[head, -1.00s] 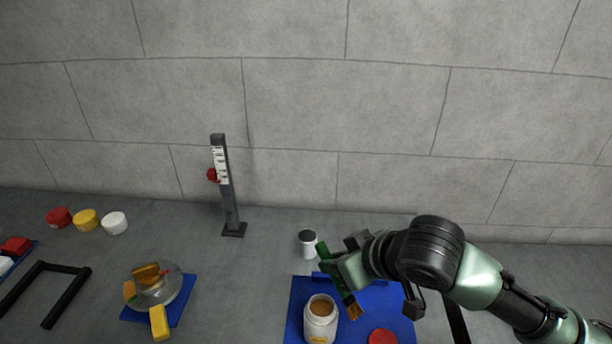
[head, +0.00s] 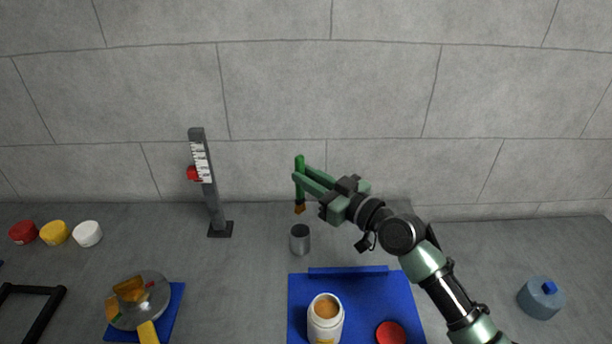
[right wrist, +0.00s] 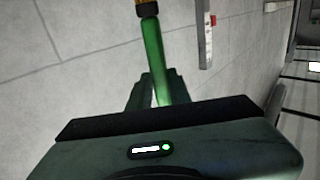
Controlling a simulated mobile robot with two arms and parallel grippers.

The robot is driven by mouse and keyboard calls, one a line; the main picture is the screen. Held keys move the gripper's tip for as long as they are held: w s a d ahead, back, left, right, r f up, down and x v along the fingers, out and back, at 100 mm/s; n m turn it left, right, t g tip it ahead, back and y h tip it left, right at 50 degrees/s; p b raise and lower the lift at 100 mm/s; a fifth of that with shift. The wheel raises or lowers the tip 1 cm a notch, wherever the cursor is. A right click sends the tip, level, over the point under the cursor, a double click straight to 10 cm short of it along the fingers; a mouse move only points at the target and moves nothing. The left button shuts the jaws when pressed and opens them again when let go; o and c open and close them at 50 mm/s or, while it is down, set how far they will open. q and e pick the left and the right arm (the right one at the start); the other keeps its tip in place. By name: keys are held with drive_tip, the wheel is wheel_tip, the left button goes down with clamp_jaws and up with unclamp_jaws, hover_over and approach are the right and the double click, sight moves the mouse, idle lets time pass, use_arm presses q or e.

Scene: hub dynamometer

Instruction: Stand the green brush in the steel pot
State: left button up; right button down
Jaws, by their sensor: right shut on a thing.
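The green brush (head: 299,170) is held by its handle in my right gripper (head: 301,174), which is shut on it. The brush is near upright, with its tan bristle end (head: 299,209) pointing down. In the head view the bristles show just above the steel pot (head: 300,239), apart from it. The steel pot stands upright on the grey surface behind the blue tray. The right wrist view shows the green handle (right wrist: 154,60) between the fingers. My left gripper is in neither view.
A blue tray (head: 403,296) holds an open white jar (head: 325,322) and a red lid (head: 390,334). A gauge post (head: 205,180) stands left of the pot. A blue-grey weight (head: 541,298) is at right. A glass dish (head: 150,305) sits on a blue mat at left.

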sight(302, 210)
drive_tip(key=shift+a+f+b, duration=0.1)
drive_tip(key=shift+f+b, duration=1.55)
drive_tip(key=shift+f, duration=0.9)
wheel_tip(302, 210, down, 6)
drive_tip(key=b, duration=0.6)
drive_tip(key=shift+r, duration=0.15)
